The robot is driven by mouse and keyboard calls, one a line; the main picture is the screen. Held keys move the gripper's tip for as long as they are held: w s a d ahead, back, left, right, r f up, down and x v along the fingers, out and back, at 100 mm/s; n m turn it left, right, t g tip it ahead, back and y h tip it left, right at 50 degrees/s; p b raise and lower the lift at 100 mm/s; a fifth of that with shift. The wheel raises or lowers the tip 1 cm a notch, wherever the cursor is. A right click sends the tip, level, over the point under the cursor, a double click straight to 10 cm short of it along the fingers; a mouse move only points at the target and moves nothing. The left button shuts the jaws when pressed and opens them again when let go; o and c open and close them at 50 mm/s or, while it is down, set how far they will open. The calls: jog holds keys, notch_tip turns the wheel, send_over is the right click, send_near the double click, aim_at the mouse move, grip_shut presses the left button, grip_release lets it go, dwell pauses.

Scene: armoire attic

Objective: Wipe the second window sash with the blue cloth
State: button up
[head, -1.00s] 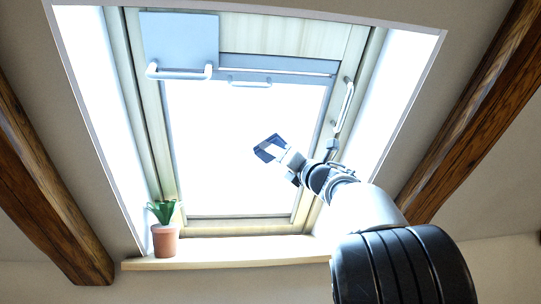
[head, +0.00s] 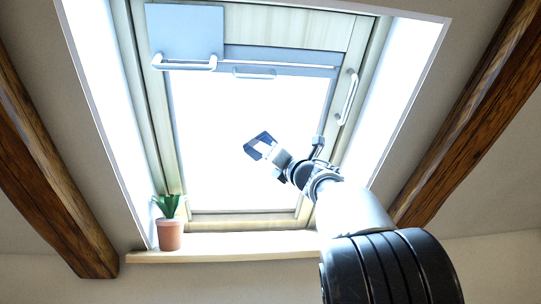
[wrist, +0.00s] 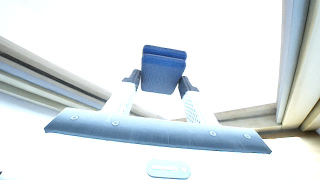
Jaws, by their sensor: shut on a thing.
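The blue cloth (head: 260,139) is a folded, dark blue pad at the tip of my gripper (head: 262,150). In the wrist view the cloth (wrist: 163,68) is pinched between the two fingers of my gripper (wrist: 160,84), which are shut on it. The window sash (head: 186,190) is a pale frame around a very bright, washed-out pane (head: 225,115). The cloth shows in front of the pane's middle. I cannot tell whether it touches the glass. Only one glazed sash is clearly seen, so I cannot tell which is second.
A potted plant (head: 170,235) stands at the left end of the sill (head: 225,253). A blue-grey panel (head: 185,30) with a white handle covers the upper left. A white handle (head: 347,97) is on the right frame. Dark beams (head: 55,190) flank the window.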

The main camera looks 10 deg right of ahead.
jog(key=shift+s+a+r+b, duration=0.15)
jog(key=shift+a+b, duration=0.15)
jog(key=shift+a, duration=0.75)
jog(key=shift+a+r+b, duration=0.1)
jog(key=shift+a+b, duration=0.15)
jog(key=shift+a, duration=0.75)
jog(key=a, duration=0.2)
jog(key=a+b, duration=0.1)
jog(key=a, duration=0.1)
jog(key=a+b, duration=0.1)
jog(key=a, duration=0.2)
jog(key=shift+a+f, duration=0.1)
jog(key=shift+f, duration=0.2)
jog(key=shift+f, duration=0.1)
jog(key=shift+s+f+b, duration=2)
jog(key=shift+s+b, duration=0.1)
jog(key=shift+b, duration=1.3)
